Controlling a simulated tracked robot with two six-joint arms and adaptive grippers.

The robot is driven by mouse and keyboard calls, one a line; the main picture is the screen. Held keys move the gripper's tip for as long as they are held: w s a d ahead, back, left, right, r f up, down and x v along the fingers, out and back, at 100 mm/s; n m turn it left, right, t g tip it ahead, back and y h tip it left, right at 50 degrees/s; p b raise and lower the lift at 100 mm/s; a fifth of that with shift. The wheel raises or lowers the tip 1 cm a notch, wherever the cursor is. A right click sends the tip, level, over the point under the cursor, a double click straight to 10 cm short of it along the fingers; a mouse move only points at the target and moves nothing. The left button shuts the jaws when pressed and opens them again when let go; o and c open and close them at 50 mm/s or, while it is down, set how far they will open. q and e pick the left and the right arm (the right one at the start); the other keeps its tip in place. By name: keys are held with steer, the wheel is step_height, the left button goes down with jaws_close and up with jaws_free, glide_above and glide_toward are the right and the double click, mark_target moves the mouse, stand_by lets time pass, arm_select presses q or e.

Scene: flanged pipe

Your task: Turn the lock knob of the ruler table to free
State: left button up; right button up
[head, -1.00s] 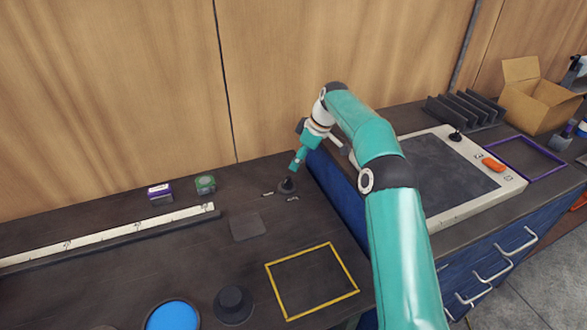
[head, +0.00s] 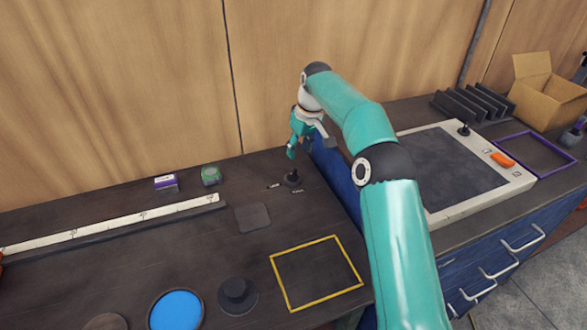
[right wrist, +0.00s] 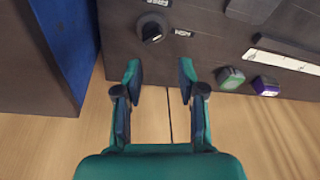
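My right gripper (head: 291,152) is above and behind the knob, near the wooden wall. The ruler (head: 120,222) is a long white strip at the left of the table. My left gripper is not in view.
A purple box (head: 165,183) and a green object (head: 211,175) stand near the wall. A blue cabinet side (right wrist: 63,45) rises beside the knob.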

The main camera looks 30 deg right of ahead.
steer(key=a+r+m+h, duration=0.3)
steer(key=a+m+h, duration=0.15)
steer(key=m, duration=0.55)
steer(key=m+p, duration=0.2)
glide_toward(292, 171)
steer(key=x, duration=0.9)
steer(key=shift+c, duration=0.3)
steer(key=shift+s, duration=0.1)
jaws_close()
